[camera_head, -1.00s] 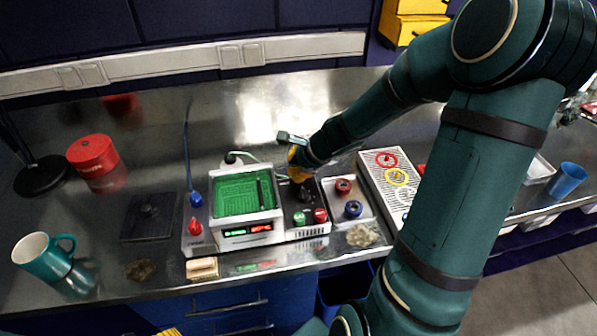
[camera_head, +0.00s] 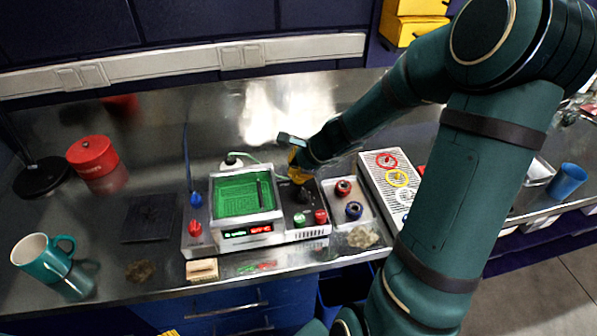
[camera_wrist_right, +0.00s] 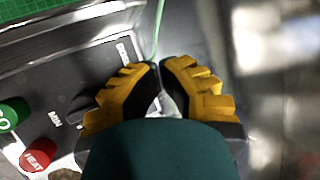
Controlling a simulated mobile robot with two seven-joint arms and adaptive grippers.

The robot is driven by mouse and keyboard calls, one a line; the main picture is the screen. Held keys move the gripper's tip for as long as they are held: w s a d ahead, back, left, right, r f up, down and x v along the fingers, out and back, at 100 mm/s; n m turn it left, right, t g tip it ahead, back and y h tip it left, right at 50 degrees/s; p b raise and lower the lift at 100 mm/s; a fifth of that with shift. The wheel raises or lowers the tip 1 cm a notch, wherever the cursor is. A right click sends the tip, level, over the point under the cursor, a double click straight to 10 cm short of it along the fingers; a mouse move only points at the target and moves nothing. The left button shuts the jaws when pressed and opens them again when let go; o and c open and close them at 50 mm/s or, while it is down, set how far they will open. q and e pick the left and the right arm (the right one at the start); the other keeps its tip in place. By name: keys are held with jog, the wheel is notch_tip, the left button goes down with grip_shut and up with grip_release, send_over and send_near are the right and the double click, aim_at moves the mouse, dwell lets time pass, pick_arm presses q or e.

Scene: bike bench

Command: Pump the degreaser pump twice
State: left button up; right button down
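The washer (camera_head: 247,194) has a green basin, a lit display and a dark control panel on its right side. The panel shows green and red buttons, which are also at the left edge of the right wrist view. My right gripper (camera_head: 299,178) is over the back part of this panel, pointing down. In the wrist view its yellow fingers with black pads (camera_wrist_right: 160,85) are together at the tips, and I see nothing held between them. I cannot make out the degreaser pump for certain; the gripper covers part of the panel.
A tray with a red and a blue ring (camera_head: 353,210) and a perforated white box (camera_head: 383,160) stand right of the washer. A red can (camera_head: 92,155) and a teal mug (camera_head: 42,259) are at left. A thin green hose runs behind the washer. The bench behind is clear.

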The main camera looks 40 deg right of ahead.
notch_tip(320, 180, up, 6)
jog(key=p, duration=0.5)
jog(key=shift+p, duration=0.35)
dwell(0.5)
